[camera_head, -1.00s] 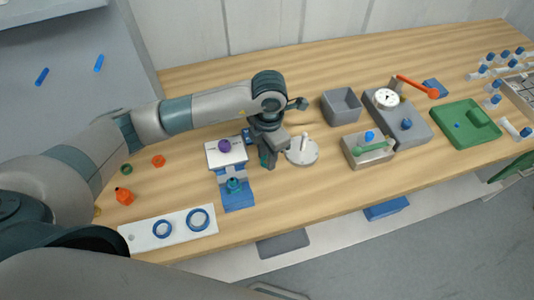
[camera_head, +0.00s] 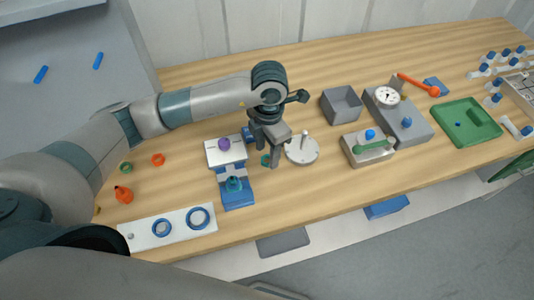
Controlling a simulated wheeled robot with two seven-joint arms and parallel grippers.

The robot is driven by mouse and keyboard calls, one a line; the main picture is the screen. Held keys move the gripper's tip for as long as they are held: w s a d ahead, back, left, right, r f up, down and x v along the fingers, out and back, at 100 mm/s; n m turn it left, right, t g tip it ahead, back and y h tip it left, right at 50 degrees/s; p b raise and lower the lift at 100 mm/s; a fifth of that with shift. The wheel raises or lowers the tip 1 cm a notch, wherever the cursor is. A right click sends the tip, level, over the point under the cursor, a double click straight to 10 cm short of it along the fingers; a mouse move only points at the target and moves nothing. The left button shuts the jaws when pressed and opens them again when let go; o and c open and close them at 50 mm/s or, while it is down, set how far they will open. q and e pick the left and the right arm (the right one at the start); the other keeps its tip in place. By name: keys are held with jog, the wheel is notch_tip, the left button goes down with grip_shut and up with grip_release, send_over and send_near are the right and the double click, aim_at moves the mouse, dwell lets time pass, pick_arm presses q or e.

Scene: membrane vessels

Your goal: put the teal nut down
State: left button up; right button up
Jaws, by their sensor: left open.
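A small teal nut (camera_head: 265,160) sits on the wooden table just right of the blue stand, partly hidden by a finger of my left gripper. My left gripper (camera_head: 271,152) is open, pointing down at the nut, with its fingers close above and around it. From this view I cannot tell whether a finger touches it. Another teal piece (camera_head: 233,184) sits on the blue stand (camera_head: 239,200). My right gripper is not in view.
A round grey plate with a post (camera_head: 302,152) stands close to the right of the gripper. A white block with a purple knob (camera_head: 224,144) is at its left. A white strip with blue rings (camera_head: 150,236) lies front left. Wood at the front middle is clear.

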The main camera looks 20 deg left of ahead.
pick_arm(q)
notch_tip(320, 180, up, 10)
jog(key=b, duration=0.2)
jog(key=shift+r, duration=0.15)
jog(key=shift+w, duration=0.1)
dwell(0.5)
